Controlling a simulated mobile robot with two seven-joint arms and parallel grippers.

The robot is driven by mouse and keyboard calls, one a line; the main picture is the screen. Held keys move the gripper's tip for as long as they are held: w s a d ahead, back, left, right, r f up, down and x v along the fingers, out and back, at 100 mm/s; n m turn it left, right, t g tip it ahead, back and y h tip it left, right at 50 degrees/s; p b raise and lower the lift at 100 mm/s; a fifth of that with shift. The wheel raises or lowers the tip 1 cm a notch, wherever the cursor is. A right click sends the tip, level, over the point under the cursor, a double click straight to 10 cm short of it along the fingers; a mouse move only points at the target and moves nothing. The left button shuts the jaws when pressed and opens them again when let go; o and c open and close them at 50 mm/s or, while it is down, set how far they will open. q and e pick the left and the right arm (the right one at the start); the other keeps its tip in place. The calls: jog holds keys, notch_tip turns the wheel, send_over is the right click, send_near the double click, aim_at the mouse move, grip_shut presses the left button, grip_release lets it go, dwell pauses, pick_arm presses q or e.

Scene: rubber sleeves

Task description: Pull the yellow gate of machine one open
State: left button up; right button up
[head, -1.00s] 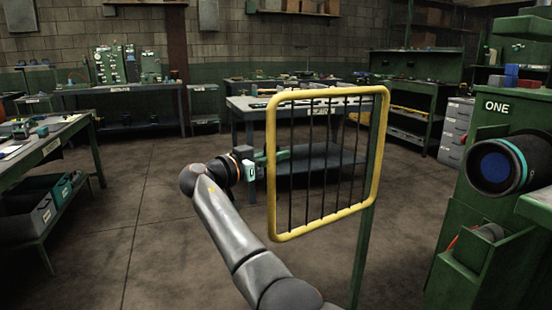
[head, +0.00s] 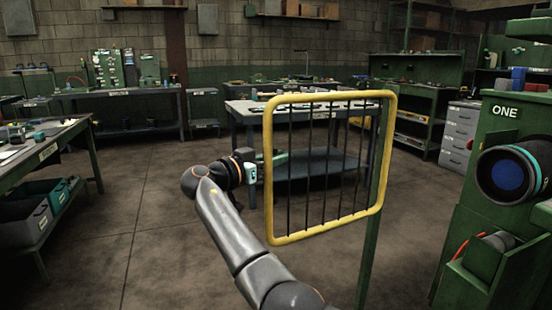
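The yellow gate (head: 329,238), a yellow tube frame with thin dark bars, hangs on a green post (head: 371,240) at its right side. Its free edge points left, away from machine one (head: 506,112), a green machine at the right edge marked ONE. The front of the machine, with its dark round barrel (head: 509,173), is uncovered, and a gap shows between it and the post. My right gripper (head: 268,166) is at the gate's left upright, with its fingertips partly behind the frame. I cannot tell whether it grips or only touches the frame. My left gripper is out of view.
A table (head: 240,116) stands behind the gate. A workbench (head: 92,150) with bins (head: 28,222) below is at the left, and shelves (head: 425,105) and grey drawers (head: 460,135) are behind right. The floor (head: 150,230) left of my arm is clear.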

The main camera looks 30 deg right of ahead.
jog(key=shift+o, duration=0.3)
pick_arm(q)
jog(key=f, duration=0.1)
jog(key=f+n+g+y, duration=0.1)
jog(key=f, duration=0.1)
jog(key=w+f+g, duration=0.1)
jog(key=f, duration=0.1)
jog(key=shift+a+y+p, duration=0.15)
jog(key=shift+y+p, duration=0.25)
pick_arm(e)
jog(key=v, duration=1.2)
jog(key=shift+a, duration=0.3)
jog(key=shift+c, duration=0.2)
